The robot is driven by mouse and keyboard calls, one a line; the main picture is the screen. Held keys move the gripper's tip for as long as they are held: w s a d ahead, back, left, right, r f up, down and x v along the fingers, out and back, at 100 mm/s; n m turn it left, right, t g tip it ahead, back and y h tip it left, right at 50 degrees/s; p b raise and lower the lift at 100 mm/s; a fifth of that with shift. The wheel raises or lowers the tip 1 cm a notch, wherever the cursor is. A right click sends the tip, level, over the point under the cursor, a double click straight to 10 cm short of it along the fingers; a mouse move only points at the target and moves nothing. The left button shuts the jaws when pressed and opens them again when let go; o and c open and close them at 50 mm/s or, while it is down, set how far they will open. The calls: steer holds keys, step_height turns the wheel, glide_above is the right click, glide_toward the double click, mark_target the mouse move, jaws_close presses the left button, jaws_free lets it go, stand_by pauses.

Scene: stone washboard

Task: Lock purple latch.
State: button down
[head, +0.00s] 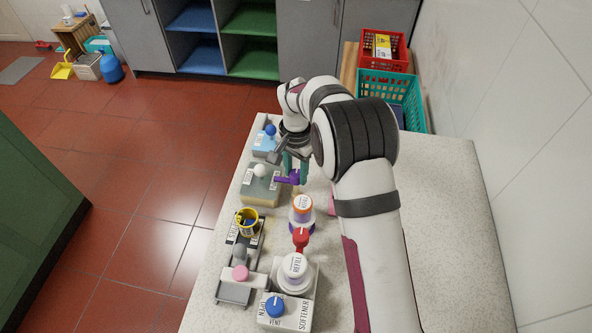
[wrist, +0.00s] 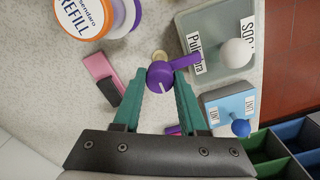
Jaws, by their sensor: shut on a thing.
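The purple latch (head: 288,179) sticks out to the right from the grey-green box (head: 262,190) near the table's left edge. In the wrist view the latch (wrist: 160,75) shows a round knob with a white line on it, and its arm reaches right to the box with the white ball (wrist: 237,52). My gripper (wrist: 160,84) has its teal fingers on either side of the round knob and is shut on it. In the head view my gripper (head: 301,172) is partly hidden by my arm. Whether the latch is locked, I cannot tell.
A blue box with a blue ball (head: 269,131) stands just behind. An orange and white refill container (head: 302,208), a red part (head: 300,238), a yellow cup (head: 247,222) and a white refill container (head: 294,268) stand in front. The table's right side is clear.

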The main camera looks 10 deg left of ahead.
mark_target(296, 174)
steer(key=shift+c, duration=2.2)
jaws_free()
steer(key=shift+r, duration=0.1)
step_height(296, 174, up, 16)
